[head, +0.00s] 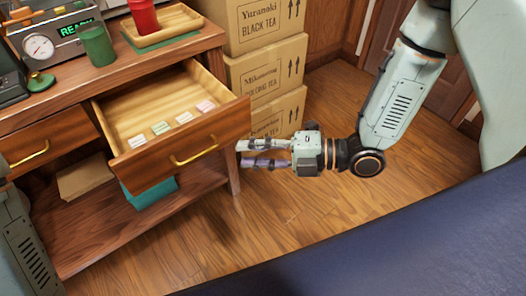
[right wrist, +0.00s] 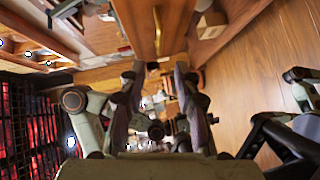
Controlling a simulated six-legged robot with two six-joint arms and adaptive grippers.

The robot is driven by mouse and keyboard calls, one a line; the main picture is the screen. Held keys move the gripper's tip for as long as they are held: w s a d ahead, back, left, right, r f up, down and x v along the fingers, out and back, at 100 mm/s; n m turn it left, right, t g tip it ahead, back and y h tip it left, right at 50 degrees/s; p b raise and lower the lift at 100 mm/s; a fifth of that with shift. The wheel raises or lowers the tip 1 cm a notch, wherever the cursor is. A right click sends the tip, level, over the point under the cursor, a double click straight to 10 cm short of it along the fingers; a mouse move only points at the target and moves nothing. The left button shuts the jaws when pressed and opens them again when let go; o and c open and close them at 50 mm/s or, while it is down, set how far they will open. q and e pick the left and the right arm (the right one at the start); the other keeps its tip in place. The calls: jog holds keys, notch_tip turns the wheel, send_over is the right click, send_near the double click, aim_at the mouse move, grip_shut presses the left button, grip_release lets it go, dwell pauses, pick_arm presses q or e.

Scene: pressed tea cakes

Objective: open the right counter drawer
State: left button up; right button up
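The right counter drawer (head: 140,165) is pulled well out of the wooden counter in the head view. Its inside shows, with several small pale cards lying in it. Its brass handle (head: 194,152) is on the drawer front, with no gripper on it. My right gripper (head: 240,154) is right of the handle, near the drawer's right front end, with its fingers pointing left. The fingers are apart and nothing is between them. In the right wrist view the two fingertips (right wrist: 160,72) are also apart, below a wooden panel. My left gripper is not in view.
Stacked tea boxes (head: 265,70) stand right of the counter. A closed left drawer (head: 45,150) is beside the open one. A green cup (head: 98,46), a tray (head: 165,27) and a scale (head: 40,47) stand on the counter. The floor (head: 300,210) in front is clear.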

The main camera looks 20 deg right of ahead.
jog(key=shift+v, duration=0.95)
